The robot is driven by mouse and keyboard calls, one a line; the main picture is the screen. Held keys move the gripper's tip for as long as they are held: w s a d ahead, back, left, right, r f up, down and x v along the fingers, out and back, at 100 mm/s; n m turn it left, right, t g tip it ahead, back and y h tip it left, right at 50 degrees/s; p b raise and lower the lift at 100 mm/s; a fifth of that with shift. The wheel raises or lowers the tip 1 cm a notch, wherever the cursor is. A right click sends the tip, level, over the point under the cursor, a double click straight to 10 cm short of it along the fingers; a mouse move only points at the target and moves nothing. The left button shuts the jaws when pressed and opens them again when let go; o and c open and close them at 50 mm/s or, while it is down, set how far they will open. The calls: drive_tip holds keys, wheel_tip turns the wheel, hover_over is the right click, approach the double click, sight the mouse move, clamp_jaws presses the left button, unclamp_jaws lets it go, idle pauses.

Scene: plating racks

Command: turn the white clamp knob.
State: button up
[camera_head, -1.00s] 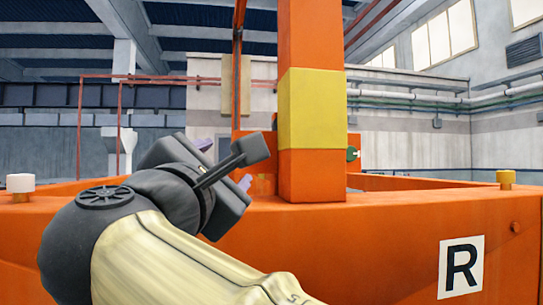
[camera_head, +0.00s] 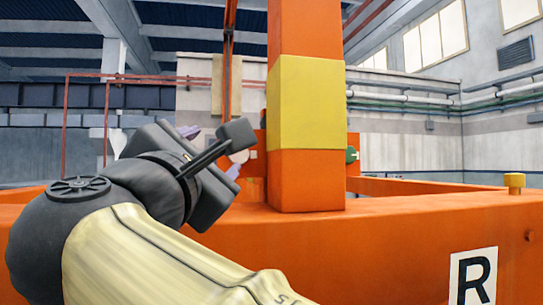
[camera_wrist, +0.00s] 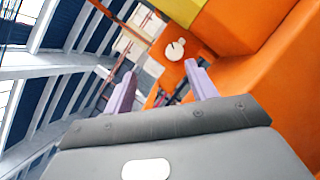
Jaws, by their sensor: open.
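The white clamp knob (camera_wrist: 175,50) is a round pale disc with a small bar on an orange plate in the wrist view. It lies beyond the fingertips, slightly right of the middle of the gap between them. In the head view a pale round part of it (camera_head: 240,156) shows behind my wrist, partly hidden. My gripper (camera_wrist: 160,72) has two lilac fingers, spread apart with nothing between them. In the head view my gripper (camera_head: 211,151) is mostly hidden by my dark wrist, and it does not appear to touch the knob.
An orange post with a yellow band (camera_head: 306,102) rises just right of my wrist. A green knob (camera_head: 351,154) sits on its right side. A long orange frame wall (camera_head: 400,235) with an R label (camera_head: 473,277) runs across the front.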

sight(239, 155)
drive_tip(key=w+p, duration=0.1)
drive_tip(key=w, duration=0.3)
drive_tip(key=w+d+p, duration=0.1)
drive_tip(key=w, duration=0.3)
drive_tip(key=w+p, duration=0.1)
drive_tip(key=w, duration=0.3)
drive_tip(key=shift+w+d+r, duration=0.1)
drive_tip(key=shift+w+d, duration=0.05)
drive_tip(key=shift+w, duration=0.05)
drive_tip(key=shift+w+r+p, duration=0.1)
drive_tip(key=shift+w+p, duration=0.3)
drive_tip(key=shift+p, duration=0.05)
drive_tip(key=c, duration=1)
